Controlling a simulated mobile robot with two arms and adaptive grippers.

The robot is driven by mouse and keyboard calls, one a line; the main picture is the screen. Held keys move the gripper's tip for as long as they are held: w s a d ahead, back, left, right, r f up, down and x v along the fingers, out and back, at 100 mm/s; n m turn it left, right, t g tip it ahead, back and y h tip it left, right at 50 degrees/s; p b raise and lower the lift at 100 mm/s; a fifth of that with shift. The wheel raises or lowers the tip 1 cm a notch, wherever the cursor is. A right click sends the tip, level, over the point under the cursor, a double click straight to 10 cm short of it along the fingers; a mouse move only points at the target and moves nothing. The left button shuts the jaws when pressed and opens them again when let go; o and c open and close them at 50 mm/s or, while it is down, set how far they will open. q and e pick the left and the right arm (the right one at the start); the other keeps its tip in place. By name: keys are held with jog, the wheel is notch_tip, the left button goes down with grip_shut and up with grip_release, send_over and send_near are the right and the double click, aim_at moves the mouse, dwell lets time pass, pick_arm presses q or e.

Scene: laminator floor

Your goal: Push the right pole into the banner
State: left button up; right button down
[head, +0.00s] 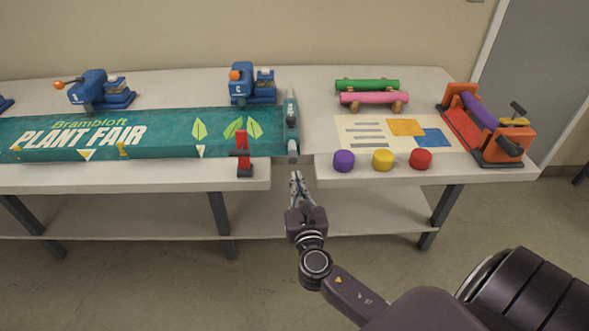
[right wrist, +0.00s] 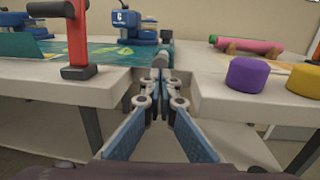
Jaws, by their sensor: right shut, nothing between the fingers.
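The teal banner (head: 170,134), printed "Brambloft PLANT FAIR", lies along the left table. The right pole (head: 291,120) stands out as a grey and teal rod along the banner's right edge, its grey near end over the gap between the tables. In the right wrist view the pole's near end (right wrist: 154,60) shows just beyond my fingertips. My right gripper (head: 296,176) is shut and empty, in front of the gap and in line with the pole. I cannot tell whether its tips touch the pole. My left gripper is not in view.
A red-handled clamp (head: 243,154) stands at the banner's front edge. Blue machines (head: 252,86) stand behind it. Purple (head: 344,161), yellow (head: 383,160) and red (head: 420,159) cylinders line the right table's front. An orange-ended device (head: 485,125) stands far right.

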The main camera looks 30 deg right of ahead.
aim_at(296, 160)
jog(key=x, duration=0.4)
jog(key=shift+w+d+b, duration=0.1)
jog(key=shift+w+b, duration=0.1)
jog(key=shift+b, duration=0.15)
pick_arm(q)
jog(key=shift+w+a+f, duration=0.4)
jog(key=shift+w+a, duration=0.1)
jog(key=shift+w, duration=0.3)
pick_arm(e)
jog(key=shift+w, duration=0.15)
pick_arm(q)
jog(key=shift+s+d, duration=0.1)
pick_arm(e)
jog(key=shift+d, duration=0.1)
jog(key=x, duration=0.4)
jog(key=shift+w+d, duration=0.1)
jog(key=shift+d, duration=0.2)
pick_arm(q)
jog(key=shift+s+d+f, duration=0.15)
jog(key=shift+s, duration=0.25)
pick_arm(e)
jog(key=shift+r, duration=0.15)
jog(key=shift+d, duration=0.1)
